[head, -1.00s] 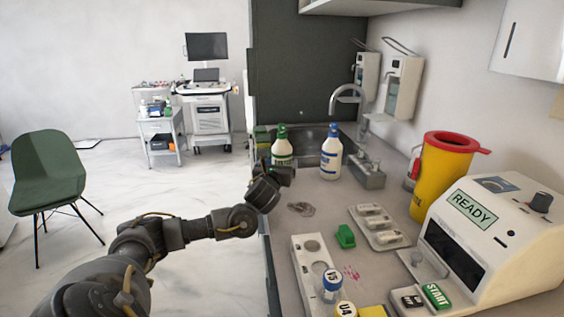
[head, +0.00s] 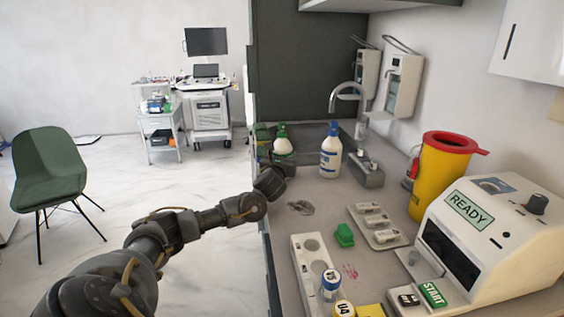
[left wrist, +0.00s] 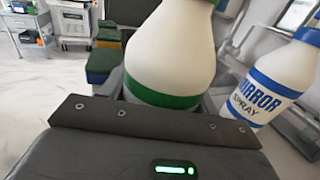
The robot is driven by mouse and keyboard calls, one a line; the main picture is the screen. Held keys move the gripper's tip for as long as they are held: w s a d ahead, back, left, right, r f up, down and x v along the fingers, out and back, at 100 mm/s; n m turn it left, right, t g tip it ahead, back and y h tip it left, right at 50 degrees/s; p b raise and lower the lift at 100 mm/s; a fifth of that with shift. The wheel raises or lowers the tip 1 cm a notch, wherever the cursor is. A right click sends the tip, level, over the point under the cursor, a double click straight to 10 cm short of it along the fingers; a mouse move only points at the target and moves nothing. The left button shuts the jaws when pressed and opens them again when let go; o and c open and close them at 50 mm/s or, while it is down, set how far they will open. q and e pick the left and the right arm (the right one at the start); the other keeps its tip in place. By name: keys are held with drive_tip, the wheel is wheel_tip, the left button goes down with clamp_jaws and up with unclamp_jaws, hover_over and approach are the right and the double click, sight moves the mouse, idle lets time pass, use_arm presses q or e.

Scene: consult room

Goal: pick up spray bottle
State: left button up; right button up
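A white bottle with a green top and green band (head: 283,146) stands on the counter by the sink. My left gripper (head: 277,168) is right at it and hides its lower part in the head view. In the left wrist view this bottle (left wrist: 168,50) rises close in front of the palm, its base hidden behind the gripper. Dark parts show on both sides of it, but I cannot tell whether the fingers touch it. A white bottle with blue bands (head: 330,158) stands to its right, reading "MIRROR SPRAY" in the left wrist view (left wrist: 262,85). My right gripper is out of view.
A sink with a tap (head: 348,98) lies behind the bottles. On the counter (head: 318,228) are a pill tray (head: 376,226), green block (head: 344,235), yellow bin (head: 437,180) and "READY" machine (head: 490,240). Green and yellow blocks (left wrist: 104,60) sit left of the green-banded bottle.

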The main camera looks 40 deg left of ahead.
sight(276, 147)
use_arm(q)
drive_tip(key=shift+r, duration=0.1)
drive_tip(key=c, duration=0.8)
drive_tip(key=shift+c, duration=0.2)
drive_tip(key=shift+r, duration=0.15)
